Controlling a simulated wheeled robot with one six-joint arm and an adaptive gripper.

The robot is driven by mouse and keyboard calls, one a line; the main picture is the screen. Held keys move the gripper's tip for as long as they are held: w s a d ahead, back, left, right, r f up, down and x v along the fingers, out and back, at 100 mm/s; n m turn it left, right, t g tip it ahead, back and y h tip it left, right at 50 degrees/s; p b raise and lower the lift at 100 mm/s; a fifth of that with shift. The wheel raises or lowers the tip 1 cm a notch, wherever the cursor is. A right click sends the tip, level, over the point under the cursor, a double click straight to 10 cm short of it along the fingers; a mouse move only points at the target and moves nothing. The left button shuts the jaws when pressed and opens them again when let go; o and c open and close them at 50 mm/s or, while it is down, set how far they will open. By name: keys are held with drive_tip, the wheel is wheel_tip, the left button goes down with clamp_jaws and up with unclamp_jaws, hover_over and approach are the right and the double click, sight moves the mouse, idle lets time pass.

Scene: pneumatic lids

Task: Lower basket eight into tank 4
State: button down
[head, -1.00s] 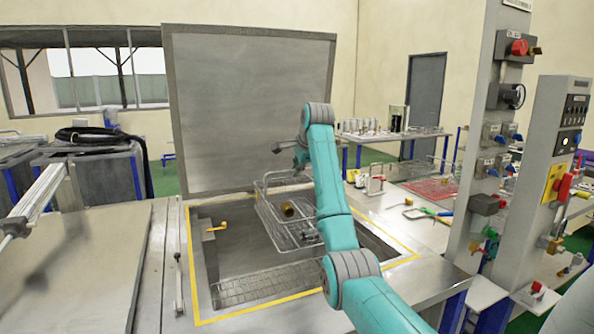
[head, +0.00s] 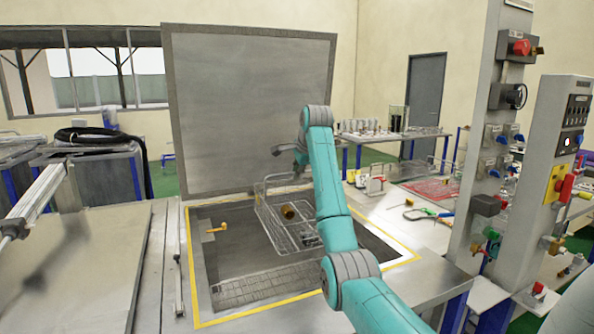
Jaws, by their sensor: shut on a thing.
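A wire basket (head: 281,222) hangs tilted over the open tank (head: 210,258), its lower part within the tank opening. A brown cylindrical part (head: 289,211) and some dark metal pieces lie in it. My gripper (head: 283,150) is above the basket at its upper end, mostly seen from the side; its fingertips and the grip on the handle are partly hidden by my teal arm. The tank's lid (head: 248,110) stands upright behind the opening. No number is legible on the basket or tank.
A yellow line borders the opening. A small yellow lever (head: 217,228) sits on its left inner wall. A closed lid (head: 70,265) lies to the left. Control posts (head: 490,130) with valves stand at right. Tools lie on the right bench.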

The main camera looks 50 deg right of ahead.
wheel_tip(320, 180, down, 27)
drive_tip(key=shift+f+g+y, duration=0.2)
drive_tip(key=shift+g+y, duration=0.1)
drive_tip(key=shift+g, duration=0.1)
idle(3.2)
drive_tip(key=shift+f, duration=0.2)
idle(0.6)
drive_tip(key=c, duration=1.2)
unclamp_jaws()
drive_tip(key=v, duration=1.2)
wheel_tip(320, 180, up, 12)
